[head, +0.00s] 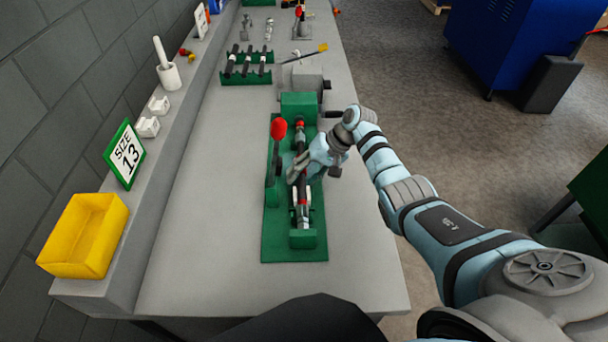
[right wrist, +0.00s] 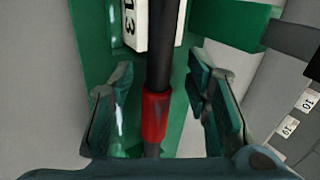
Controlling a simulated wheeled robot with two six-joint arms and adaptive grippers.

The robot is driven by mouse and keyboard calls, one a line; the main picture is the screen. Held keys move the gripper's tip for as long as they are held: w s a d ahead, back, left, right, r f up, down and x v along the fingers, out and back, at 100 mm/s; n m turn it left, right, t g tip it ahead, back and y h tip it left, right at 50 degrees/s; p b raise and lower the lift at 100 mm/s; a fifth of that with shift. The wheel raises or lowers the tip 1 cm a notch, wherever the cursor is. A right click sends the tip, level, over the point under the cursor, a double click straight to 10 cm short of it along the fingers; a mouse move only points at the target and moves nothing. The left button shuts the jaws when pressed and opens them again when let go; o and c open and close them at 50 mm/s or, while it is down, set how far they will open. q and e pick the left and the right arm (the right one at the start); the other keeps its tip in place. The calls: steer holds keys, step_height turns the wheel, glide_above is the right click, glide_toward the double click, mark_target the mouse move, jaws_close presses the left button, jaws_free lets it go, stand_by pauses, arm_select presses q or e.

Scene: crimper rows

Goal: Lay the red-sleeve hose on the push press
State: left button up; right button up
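The push press (head: 275,240) is a long green base on the bench, with a red-knobbed lever (head: 278,130) on its left side. A dark hose (head: 302,190) with red on it lies lengthwise along the press, partly hidden by my right gripper. My right gripper (head: 306,168) is over the middle of the press. In the right wrist view, the hose's red sleeve (right wrist: 155,115) is between the two spread fingers, with gaps on both sides. A white block marked 13 (right wrist: 137,25) is beside the hose. My left gripper is not in view.
A green rack (head: 246,78) with several dark hoses stands farther back. A grey machine (head: 308,85) stands just behind the press. A yellow bin (head: 82,237) and a SIZE 13 sign (head: 125,153) are on the left ledge. The bench left of the press is clear.

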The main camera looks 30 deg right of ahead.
steer(key=v, duration=1.2)
